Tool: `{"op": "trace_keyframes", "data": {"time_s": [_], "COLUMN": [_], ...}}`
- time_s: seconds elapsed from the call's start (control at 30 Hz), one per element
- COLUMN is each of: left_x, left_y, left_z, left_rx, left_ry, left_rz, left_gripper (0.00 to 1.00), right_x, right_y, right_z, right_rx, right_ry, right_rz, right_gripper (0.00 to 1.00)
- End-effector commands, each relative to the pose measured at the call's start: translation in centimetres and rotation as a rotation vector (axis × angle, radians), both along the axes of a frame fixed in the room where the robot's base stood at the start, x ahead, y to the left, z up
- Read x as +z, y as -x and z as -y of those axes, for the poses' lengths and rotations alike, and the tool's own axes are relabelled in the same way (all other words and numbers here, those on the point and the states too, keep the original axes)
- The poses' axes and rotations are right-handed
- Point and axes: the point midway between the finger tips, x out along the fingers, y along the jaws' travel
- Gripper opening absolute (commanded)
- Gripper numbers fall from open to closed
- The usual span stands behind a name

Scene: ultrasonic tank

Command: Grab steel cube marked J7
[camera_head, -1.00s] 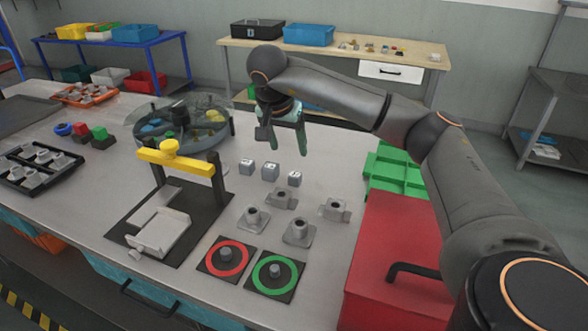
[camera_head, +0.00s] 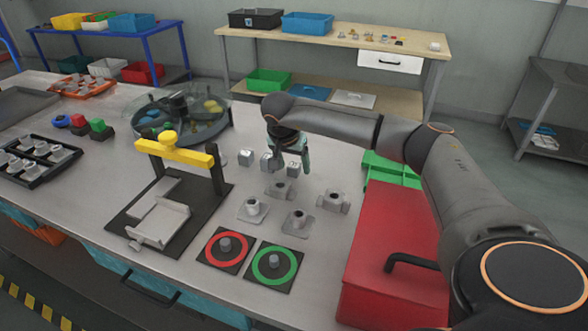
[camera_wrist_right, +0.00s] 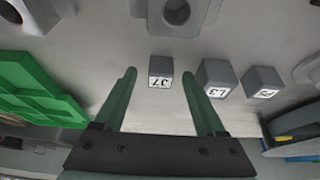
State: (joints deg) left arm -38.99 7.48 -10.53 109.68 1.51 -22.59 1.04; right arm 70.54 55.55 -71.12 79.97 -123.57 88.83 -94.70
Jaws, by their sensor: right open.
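The steel cube marked J7 (camera_wrist_right: 160,71) sits on the bench in the right wrist view, its label upside down there. In the head view it is the rightmost cube (camera_head: 293,169) of a row of three. My right gripper (camera_wrist_right: 159,76) is open and empty. In the wrist view its two green fingertips show on either side of the J7 cube, apart from it. In the head view the right gripper (camera_head: 289,168) hangs over the right end of the row and partly covers the cubes. My left gripper is out of view.
A cube marked L3 (camera_wrist_right: 216,77) stands close beside J7, with another cube (camera_wrist_right: 262,81) beyond. Grey flanged blocks (camera_head: 277,190) stand in front. A yellow-topped frame (camera_head: 181,152) is to the left. A green tray (camera_head: 392,172) and red box (camera_head: 393,245) are to the right.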

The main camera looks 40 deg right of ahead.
Motion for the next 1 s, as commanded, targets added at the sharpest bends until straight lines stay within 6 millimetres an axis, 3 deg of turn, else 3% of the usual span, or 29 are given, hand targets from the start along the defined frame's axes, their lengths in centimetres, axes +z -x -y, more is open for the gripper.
{"op": "trace_keyframes", "data": {"time_s": [0.27, 0.9, 1.0], "left_x": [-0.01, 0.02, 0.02], "left_y": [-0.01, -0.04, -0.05], "left_z": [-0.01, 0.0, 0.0], "left_rx": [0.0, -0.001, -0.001], "left_ry": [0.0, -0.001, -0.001], "left_rz": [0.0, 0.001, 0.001], "left_gripper": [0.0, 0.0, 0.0], "right_x": [-0.39, -0.34, -0.34], "right_y": [-0.1, -0.09, -0.1], "right_z": [0.13, 0.11, 0.12], "right_rx": [0.001, 0.001, 0.001], "right_ry": [0.001, 0.0, 0.0], "right_rz": [0.001, 0.0, 0.0], "right_gripper": [0.72, 0.02, 0.0]}}
